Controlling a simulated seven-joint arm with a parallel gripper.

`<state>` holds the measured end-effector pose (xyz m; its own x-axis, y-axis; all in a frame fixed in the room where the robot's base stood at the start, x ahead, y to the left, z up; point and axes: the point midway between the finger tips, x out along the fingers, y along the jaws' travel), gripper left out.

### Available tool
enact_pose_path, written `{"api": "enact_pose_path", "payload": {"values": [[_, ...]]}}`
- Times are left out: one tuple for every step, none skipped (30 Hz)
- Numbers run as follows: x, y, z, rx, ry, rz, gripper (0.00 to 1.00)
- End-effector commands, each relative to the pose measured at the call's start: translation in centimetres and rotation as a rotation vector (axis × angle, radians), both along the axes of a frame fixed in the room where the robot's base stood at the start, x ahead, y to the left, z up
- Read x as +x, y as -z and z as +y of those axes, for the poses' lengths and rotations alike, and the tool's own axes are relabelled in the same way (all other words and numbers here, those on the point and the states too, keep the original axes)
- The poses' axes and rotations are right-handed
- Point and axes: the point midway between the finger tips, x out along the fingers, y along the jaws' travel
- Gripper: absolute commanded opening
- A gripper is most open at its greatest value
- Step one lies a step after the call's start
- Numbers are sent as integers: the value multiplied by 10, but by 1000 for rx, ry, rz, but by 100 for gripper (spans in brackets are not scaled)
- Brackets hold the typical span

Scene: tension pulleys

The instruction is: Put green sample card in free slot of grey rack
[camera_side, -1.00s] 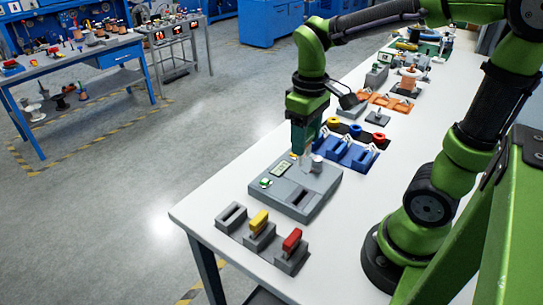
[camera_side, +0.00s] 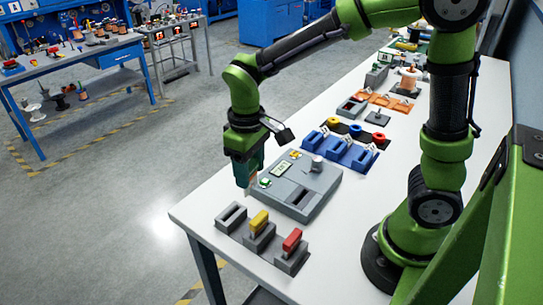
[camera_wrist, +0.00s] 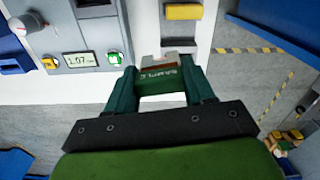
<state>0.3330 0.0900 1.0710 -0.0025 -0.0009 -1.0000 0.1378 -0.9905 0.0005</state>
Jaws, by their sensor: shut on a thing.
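My gripper (camera_side: 244,178) points down, above the table near its left edge. It is shut on the green sample card, which shows between the fingers in the wrist view (camera_wrist: 158,82) with pale lettering. The grey rack (camera_side: 262,242) stands at the near end of the table as three blocks. Its left block has an empty slot (camera_side: 232,214). The middle slot holds a yellow card (camera_side: 259,221), and the right one a red card (camera_side: 292,239). My gripper is behind and above the empty slot, apart from it. The card's lower end is hard to make out.
A grey tester (camera_side: 297,187) with a display and a round knob stands just right of my gripper. Blue holders (camera_side: 350,152) and orange trays (camera_side: 390,102) lie farther back. The table's left edge is close to my gripper.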

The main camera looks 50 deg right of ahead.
Motion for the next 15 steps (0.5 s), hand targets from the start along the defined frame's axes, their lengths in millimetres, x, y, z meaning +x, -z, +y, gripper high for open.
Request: {"api": "enact_pose_path", "payload": {"values": [[9,7,15,-1,4,3,23],[14,10,21,-1,14,3,23],[20,12,28,-1,31,2,23],[25,13,32,0,48,1,23],[28,14,35,0,62,1,23],[33,12,36,0,88,-1,23],[36,11,36,0,103,-1,23],[37,10,37,1,116,-1,23],[38,10,36,0,128,0,23],[37,11,36,0,135,1,23],[37,13,36,0,140,1,23],[37,15,36,0,141,1,23],[37,17,36,0,140,1,23],[37,19,36,0,140,1,23],[37,22,36,-1,140,3,23]]}}
